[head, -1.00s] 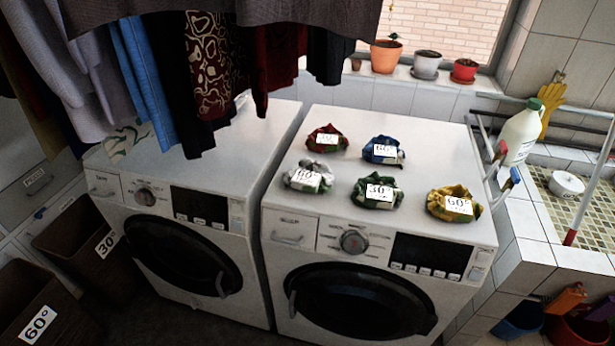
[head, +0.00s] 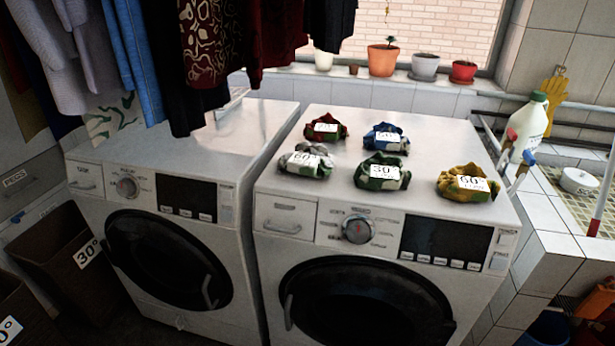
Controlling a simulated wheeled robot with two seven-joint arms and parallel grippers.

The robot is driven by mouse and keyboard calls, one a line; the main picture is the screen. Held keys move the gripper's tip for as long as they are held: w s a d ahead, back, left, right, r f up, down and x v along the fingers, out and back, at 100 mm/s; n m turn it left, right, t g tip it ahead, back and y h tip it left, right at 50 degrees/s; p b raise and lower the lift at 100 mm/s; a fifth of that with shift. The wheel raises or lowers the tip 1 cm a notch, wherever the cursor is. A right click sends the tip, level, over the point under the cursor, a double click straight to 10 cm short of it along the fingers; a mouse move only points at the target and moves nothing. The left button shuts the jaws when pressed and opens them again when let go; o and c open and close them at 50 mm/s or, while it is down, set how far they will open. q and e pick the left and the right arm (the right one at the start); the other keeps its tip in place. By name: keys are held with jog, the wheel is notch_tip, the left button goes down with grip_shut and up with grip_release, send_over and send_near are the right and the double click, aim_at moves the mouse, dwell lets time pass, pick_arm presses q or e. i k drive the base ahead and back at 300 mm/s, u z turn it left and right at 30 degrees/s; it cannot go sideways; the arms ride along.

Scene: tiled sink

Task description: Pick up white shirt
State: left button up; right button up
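A white rolled-up garment (head: 305,162), which looks like the white shirt, lies on top of the right washing machine (head: 385,225), at the front left of a group of bundled clothes. It has a white paper label with a number on it, and nothing covers it. Around it lie a red bundle (head: 326,128) behind, a blue bundle (head: 387,138) behind right, a green bundle (head: 382,172) to its right and a yellow bundle (head: 468,183) at the far right. Neither of my grippers shows in the head view.
Clothes (head: 205,45) hang over the left washing machine (head: 160,200). Labelled brown baskets (head: 70,260) stand at lower left. A white bottle (head: 529,125) and red and blue handles (head: 518,150) are near the tiled sink at right. Flower pots (head: 383,60) line the sill.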

aim_at(314, 160)
jog(key=z, duration=0.25)
jog(key=k, duration=0.25)
jog(key=u, duration=1.1)
jog(key=i, duration=0.8)
jog(key=z, duration=0.75)
jog(key=i, duration=0.5)
jog(key=z, duration=0.6)
